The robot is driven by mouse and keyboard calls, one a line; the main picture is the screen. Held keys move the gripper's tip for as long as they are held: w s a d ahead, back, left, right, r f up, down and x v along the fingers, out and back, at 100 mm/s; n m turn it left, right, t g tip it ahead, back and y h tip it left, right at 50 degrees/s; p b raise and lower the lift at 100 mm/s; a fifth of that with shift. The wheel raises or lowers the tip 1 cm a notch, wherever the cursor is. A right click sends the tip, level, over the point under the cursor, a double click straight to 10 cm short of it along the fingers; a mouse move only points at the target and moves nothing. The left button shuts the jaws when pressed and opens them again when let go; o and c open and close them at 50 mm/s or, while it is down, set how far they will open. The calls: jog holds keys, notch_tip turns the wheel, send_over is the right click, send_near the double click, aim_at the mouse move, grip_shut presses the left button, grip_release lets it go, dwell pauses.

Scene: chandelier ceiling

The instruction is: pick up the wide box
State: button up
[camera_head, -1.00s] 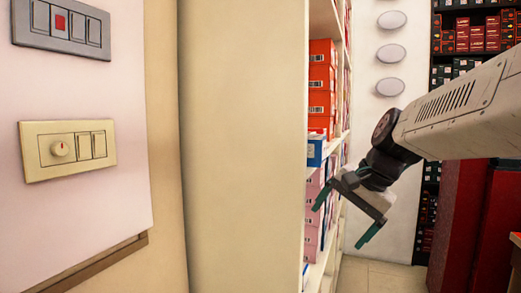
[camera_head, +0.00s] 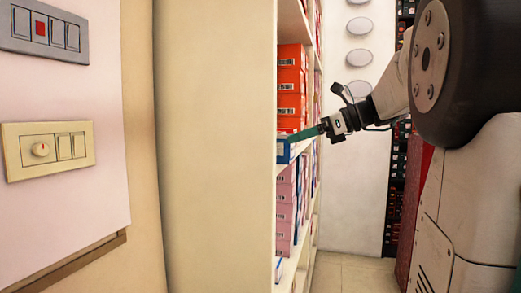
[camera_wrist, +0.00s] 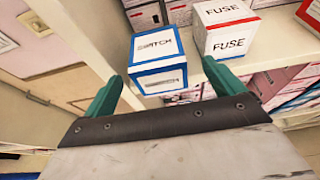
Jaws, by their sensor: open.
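A white box with blue edges (camera_wrist: 157,58) stands at the front of a shelf in the wrist view; its label is only partly readable. It also shows in the head view as a blue box (camera_head: 284,151) on the shelf end. A white box with red edges marked FUSE (camera_wrist: 228,30) stands close to its right. My gripper (camera_wrist: 163,74) is open and empty, its two green fingers on either side of the blue-edged box's near face. In the head view my gripper (camera_head: 308,133) points left at the shelf, by the blue box. I cannot tell whether the fingers touch it.
Orange boxes (camera_head: 291,82) are stacked behind the blue box, and pink boxes (camera_head: 285,203) fill the shelf below. The tall cream shelf side (camera_head: 215,150) stands left of them. Floor (camera_head: 345,272) shows clear in the aisle.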

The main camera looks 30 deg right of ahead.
jog(key=x, duration=0.7)
jog(key=shift+a+f, duration=0.2)
jog(key=shift+f, duration=0.05)
jog(key=c, duration=1.2)
